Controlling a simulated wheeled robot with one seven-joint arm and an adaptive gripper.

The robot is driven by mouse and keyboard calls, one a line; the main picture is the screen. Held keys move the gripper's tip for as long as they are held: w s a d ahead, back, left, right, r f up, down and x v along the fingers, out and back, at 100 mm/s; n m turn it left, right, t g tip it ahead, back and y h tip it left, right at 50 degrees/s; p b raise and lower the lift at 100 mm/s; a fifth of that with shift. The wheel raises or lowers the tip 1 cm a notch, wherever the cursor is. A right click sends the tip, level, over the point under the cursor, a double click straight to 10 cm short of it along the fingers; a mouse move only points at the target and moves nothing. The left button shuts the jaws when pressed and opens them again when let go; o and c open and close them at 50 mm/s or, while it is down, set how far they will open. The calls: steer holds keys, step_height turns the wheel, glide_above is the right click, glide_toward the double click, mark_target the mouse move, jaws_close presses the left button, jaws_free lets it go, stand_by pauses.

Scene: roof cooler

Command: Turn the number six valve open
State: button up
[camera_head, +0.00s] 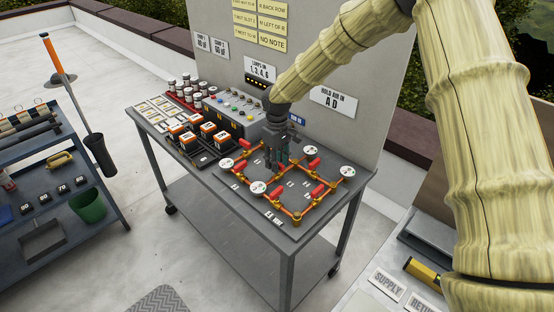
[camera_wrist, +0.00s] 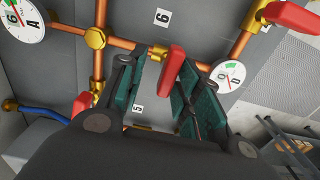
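In the wrist view, a red valve handle (camera_wrist: 172,66) sits on a copper pipe (camera_wrist: 126,43) and lies crosswise to it. A tag reading 6 (camera_wrist: 162,17) is on the grey board just beyond this handle. A tag reading 5 (camera_wrist: 138,108) is on the near side of the pipe. My gripper (camera_wrist: 158,82) is open, its teal fingers on either side of the handle, the right one closer. I cannot tell whether either finger touches it. In the head view my gripper (camera_head: 278,160) points down over the far part of the pipe loop (camera_head: 262,202) and hides this handle.
Other red handles (camera_wrist: 294,17) and dial gauges (camera_wrist: 229,76) stand close around my gripper. An upright sign panel (camera_head: 333,98) rises behind. A shelf cart (camera_head: 60,190) stands far left.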

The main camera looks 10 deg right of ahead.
steer(key=shift+s+r, duration=0.35)
steer(key=shift+s, duration=0.05)
steer(key=shift+s+r, duration=0.6)
steer(key=shift+s, duration=0.25)
steer(key=shift+c, duration=1.2)
steer(key=c, duration=0.4)
steer(key=shift+w+f, duration=0.7)
jaws_close()
steer(key=shift+r, duration=0.1)
